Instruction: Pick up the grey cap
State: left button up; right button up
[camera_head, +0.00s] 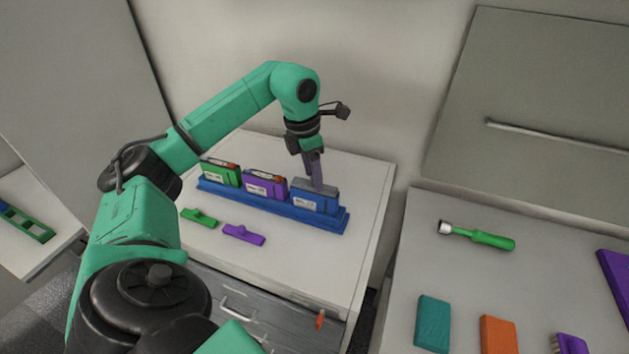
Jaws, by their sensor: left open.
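The grey cap (328,190) sits on top of the blue battery (313,201), the rightmost of three in the blue holder (270,210) on the white cabinet. My left gripper (316,184) points down at the cap from above, its fingers overlapping the cap's middle in the view. It is open. I cannot tell whether the fingers touch the cap. My right gripper is out of view.
A green battery (220,173) and a purple battery (264,184) stand left in the holder. A green cap (198,217) and a purple cap (243,235) lie in front. A green-handled tool (490,239) lies on the right table. The cabinet's front right top is clear.

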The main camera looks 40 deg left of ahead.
pick_arm(q)
jog(key=shift+s, duration=0.1)
jog(key=c, duration=0.4)
jog(key=shift+f, duration=0.1)
grip_shut()
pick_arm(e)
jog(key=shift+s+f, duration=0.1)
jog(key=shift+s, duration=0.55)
